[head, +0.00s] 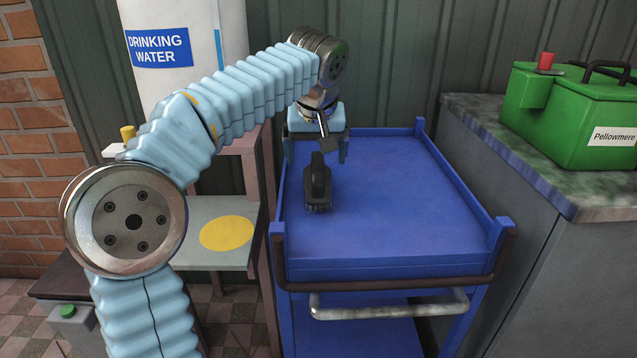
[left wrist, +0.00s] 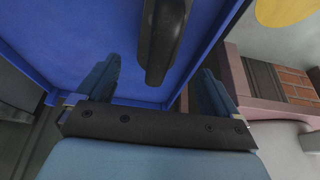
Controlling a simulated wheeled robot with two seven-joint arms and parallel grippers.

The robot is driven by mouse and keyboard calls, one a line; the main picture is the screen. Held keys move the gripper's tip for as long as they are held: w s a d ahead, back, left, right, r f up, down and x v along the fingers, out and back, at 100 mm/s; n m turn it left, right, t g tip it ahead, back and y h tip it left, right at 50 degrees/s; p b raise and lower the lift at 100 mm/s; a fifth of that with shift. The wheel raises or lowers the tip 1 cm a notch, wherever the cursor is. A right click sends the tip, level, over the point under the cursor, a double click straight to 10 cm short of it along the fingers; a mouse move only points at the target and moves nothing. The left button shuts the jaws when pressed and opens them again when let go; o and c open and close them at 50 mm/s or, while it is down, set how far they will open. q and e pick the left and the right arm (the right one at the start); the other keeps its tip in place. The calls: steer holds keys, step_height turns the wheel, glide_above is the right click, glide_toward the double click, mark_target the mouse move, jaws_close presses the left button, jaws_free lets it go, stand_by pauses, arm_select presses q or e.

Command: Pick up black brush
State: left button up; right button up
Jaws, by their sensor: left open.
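The black brush (head: 318,184) rests on the top tray of the blue cart (head: 400,200), toward its left side, bristles down. My left gripper (head: 317,160) is at the back left of the cart, just behind the brush, pointing down with its fingers apart. In the left wrist view, the dark brush (left wrist: 163,40) shows beyond and between the two blue fingers (left wrist: 158,88). No contact between fingers and brush shows. My right gripper is in neither view.
A raised rim and corner posts edge the cart; a metal handle (head: 390,304) crosses its front. A green toolbox (head: 575,115) stands on the counter (head: 480,120) at right. A white water tank (head: 180,60) and a stand with a yellow disc (head: 227,233) are at left.

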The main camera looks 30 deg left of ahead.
mark_target(318, 158)
arm_select(q)
steer(key=x, duration=0.5)
steer(key=shift+w+f+b, duration=0.2)
steer(key=shift+f+b, duration=0.1)
steer(key=shift+b, duration=0.05)
steer(key=c, duration=1.3)
steer(key=shift+d+r+p, duration=0.1)
steer(key=shift+r+p, duration=0.35)
steer(key=shift+r, duration=1)
steer(key=s+d+r, duration=0.1)
steer(key=s+r, duration=0.2)
steer(key=s, duration=0.1)
steer(key=s+d+r, duration=0.1)
steer(key=s+r, duration=0.2)
steer(key=s, duration=0.2)
steer(key=s+d+r, duration=0.1)
steer(key=s+r, duration=0.3)
steer(key=shift+s+d+r, duration=0.1)
steer(key=shift+s, duration=0.3)
